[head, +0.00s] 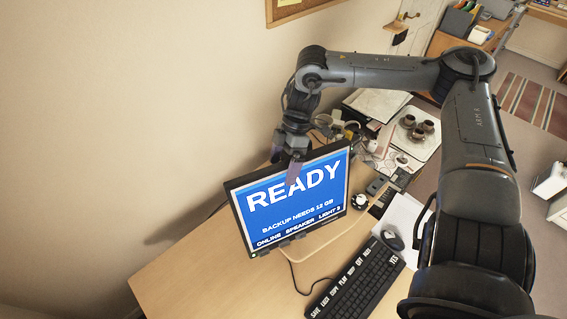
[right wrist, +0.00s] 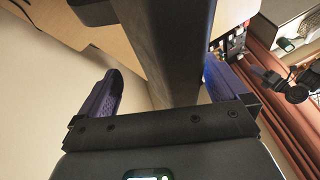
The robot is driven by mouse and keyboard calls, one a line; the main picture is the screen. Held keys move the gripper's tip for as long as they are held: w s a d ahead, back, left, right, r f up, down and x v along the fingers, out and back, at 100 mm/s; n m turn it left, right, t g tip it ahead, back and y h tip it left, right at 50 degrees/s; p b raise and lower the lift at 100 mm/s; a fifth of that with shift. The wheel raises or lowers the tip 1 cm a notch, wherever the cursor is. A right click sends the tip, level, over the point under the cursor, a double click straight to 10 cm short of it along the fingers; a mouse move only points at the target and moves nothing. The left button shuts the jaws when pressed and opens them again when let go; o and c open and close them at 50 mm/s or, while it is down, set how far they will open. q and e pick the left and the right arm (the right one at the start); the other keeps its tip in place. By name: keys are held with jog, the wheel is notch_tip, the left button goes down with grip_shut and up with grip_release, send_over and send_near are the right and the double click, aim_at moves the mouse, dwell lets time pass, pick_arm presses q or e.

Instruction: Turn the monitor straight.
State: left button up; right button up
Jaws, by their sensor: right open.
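The monitor (head: 290,200) stands on the desk, its lit blue screen reading READY and turned at an angle to the desk edges. My right gripper (head: 284,165) is at the monitor's top edge, pointing down, with one purple finger in front of the screen. In the right wrist view, the open jaws (right wrist: 160,75) have the dark edge of the monitor (right wrist: 165,45) between them. The right finger is close to it and a gap shows on the left. I cannot tell whether either finger touches. My left gripper is not in view.
The keyboard (head: 358,284) and mouse (head: 393,240) lie right of the monitor on the desk (head: 190,275). A tray (head: 412,146) with brown cups and some clutter stand behind. The wall (head: 130,110) is close on the left. The desk's front left is clear.

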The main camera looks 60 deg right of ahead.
jog(key=c, duration=1.5)
jog(key=shift+o, duration=0.2)
jog(key=shift+s+d+f+n+g+b, duration=0.15)
jog(key=shift+f+n+g+b, duration=0.15)
jog(key=shift+n+b, duration=0.55)
jog(key=shift+s+d+b, duration=0.15)
jog(key=shift+b, duration=0.4)
jog(key=shift+s+d+r+n+g+b, duration=0.15)
jog(key=shift+n+g, duration=0.1)
jog(key=shift+n, duration=0.25)
jog(key=shift+s+d+r+n+g+b, duration=0.15)
jog(key=shift+n+g, duration=0.1)
jog(key=shift+n, duration=0.2)
jog(key=o, duration=1.5)
jog(key=shift+a, duration=0.1)
jog(key=shift+c, duration=0.2)
